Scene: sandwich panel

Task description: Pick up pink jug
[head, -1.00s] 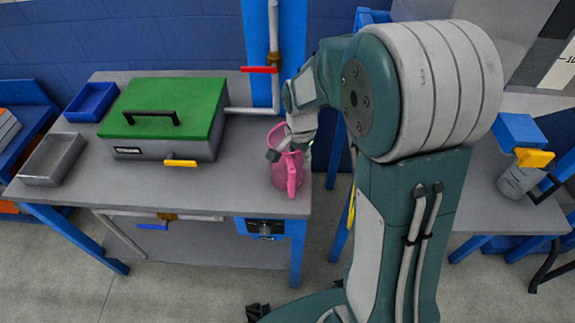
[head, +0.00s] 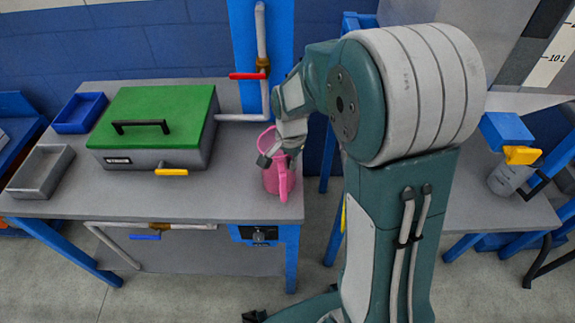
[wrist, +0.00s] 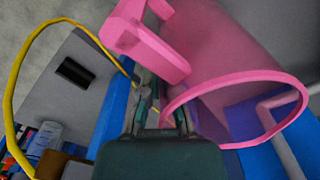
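The pink jug (head: 282,181) stands upright on the grey workbench near its right front corner, its handle (head: 283,183) towards me. My gripper (head: 276,156) is at the jug's upper part, overlapping its rim in the head view, with a dark fingertip at the left side. In the wrist view the jug (wrist: 215,45) fills the upper right, with its rim (wrist: 280,127) and handle (wrist: 150,50) close to my gripper (wrist: 150,85). The fingers lie near the wall between handle and rim. Their gap is largely hidden, so whether they grip the jug is unclear.
A green-lidded grey box (head: 155,125) stands left of the jug, with a blue tray (head: 80,113) and a grey tray (head: 40,171) beyond. A pipe with a red valve handle (head: 247,76) rises behind the jug. Another bench (head: 465,205) is at right.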

